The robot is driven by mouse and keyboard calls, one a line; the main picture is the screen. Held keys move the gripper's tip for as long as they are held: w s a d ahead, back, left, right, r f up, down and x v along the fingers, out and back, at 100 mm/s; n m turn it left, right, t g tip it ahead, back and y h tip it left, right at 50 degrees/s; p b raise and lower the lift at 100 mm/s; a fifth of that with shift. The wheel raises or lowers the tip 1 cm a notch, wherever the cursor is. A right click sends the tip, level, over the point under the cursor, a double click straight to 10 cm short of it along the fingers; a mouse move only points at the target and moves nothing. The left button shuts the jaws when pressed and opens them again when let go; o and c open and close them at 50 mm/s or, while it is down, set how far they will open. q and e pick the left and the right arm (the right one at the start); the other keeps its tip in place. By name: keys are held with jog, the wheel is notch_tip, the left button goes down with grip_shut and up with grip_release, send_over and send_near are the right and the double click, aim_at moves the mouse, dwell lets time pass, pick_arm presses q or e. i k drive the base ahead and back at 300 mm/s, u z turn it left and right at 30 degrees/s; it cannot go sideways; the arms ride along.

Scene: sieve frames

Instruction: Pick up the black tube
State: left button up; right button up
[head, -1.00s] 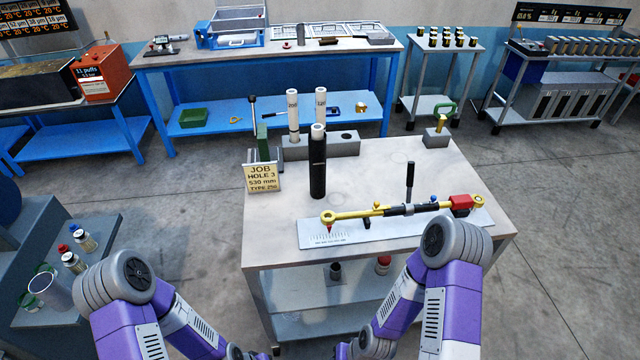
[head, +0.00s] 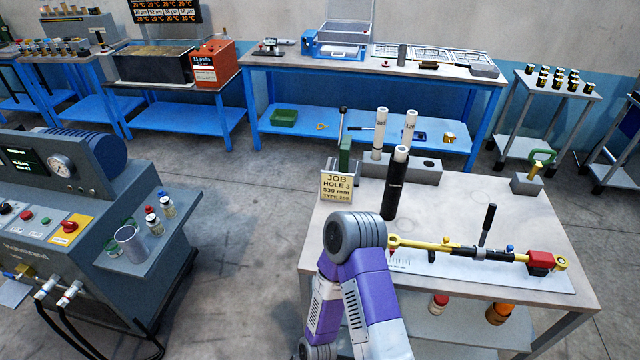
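The black tube (head: 392,190) stands upright on the grey-white table (head: 455,195), with a white top end showing above the black sleeve. It is just in front of a grey block (head: 427,170) in which two white tubes stand, one of them a labelled tube (head: 380,133). One purple and grey arm of mine rises at the bottom centre, its grey elbow close below the black tube in the picture. Neither gripper shows in the head view. The tube appears free, with nothing of mine touching it.
A job card (head: 337,187) stands left of the tube. A yellow and black tool (head: 470,251) with an upright handle lies on a plate at the table's front. A grey machine (head: 75,205) with a side shelf is at left. Open floor lies between machine and table.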

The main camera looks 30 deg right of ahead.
aim_at(396, 173)
jog(key=u, duration=0.35)
jog(key=i, duration=1.05)
jog(key=z, duration=1.35)
